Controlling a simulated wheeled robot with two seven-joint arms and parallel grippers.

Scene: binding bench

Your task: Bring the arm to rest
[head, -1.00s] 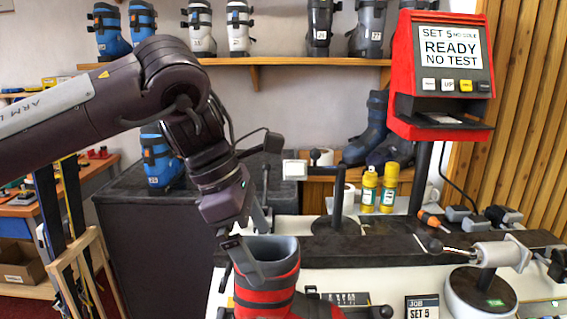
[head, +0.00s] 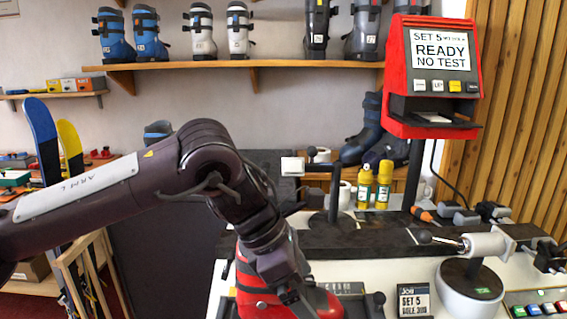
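My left arm comes in from the left, and its wrist end hangs in front of the red and grey ski boot (head: 256,288) on the bench. My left gripper's fingers are not clearly visible; the wrist housing covers them, so I cannot tell whether they are open or whether they touch the boot. The wrist hides much of the boot's upper cuff. My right arm and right gripper are not in view.
A red tester (head: 433,80) with a screen reading "READY NO TEST" stands at the back right. Yellow spray cans (head: 374,184), a lever post (head: 334,190) and a round clamp device (head: 478,285) stand on the bench. A boot shelf (head: 285,64) runs above.

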